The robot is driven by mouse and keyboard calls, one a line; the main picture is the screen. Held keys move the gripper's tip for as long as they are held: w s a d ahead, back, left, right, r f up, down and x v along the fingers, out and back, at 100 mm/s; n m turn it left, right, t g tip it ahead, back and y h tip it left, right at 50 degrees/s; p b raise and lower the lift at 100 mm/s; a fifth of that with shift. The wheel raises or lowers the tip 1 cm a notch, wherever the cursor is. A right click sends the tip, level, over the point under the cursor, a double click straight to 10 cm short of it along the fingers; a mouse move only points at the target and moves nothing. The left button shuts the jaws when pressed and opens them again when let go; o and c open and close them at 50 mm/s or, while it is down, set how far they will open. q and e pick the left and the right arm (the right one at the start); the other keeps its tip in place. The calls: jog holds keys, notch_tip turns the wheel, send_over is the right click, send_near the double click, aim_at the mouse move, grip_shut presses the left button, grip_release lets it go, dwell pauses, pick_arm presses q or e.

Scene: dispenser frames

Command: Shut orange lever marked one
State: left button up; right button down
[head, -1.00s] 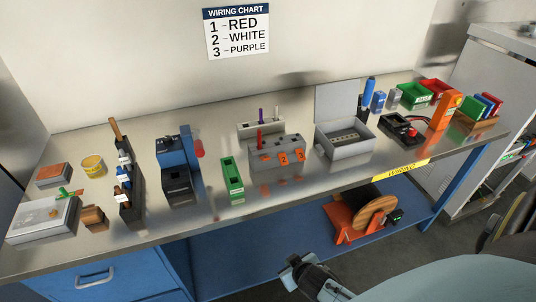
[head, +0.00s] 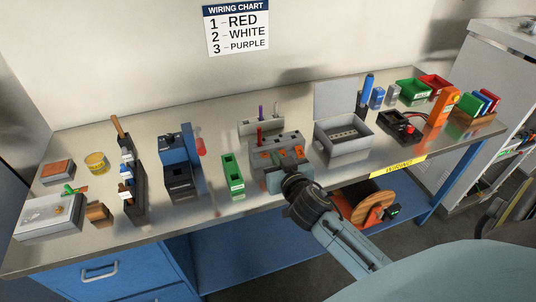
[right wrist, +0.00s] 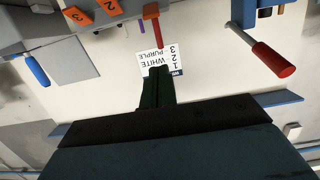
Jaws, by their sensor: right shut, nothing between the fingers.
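The grey dispenser block (head: 258,142) stands mid-table with orange levers on its front. In the right wrist view, which is upside down, levers marked 3 (right wrist: 76,16) and 2 (right wrist: 108,6) show at the top. An orange-red piece (right wrist: 151,11) sits beside them in lever one's place; its number is not readable. A thin red rod (head: 260,138) stands upright by the block. My right gripper (head: 275,180) is shut and empty, close in front of the block, hiding its lower front. Its fingers also show in the right wrist view (right wrist: 157,73). I cannot tell whether it touches a lever. My left gripper is out of view.
A green box (head: 232,178) stands left of the block, and a blue device with a red handle (head: 199,147) beyond it. A grey open-lidded case (head: 342,150) is close on the right. A wiring chart (head: 236,30) hangs on the wall.

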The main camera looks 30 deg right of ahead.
send_over(268, 155)
jog(key=shift+w+a+f, duration=0.15)
jog(key=shift+a+f, duration=0.05)
jog(key=shift+f, duration=0.6)
jog(key=f, duration=0.1)
jog(key=s+f, duration=0.1)
jog(key=f, duration=0.1)
jog(key=shift+s+a+f+b, duration=0.15)
jog(key=shift+s+f+b, duration=0.1)
jog(key=shift+f+b, duration=0.1)
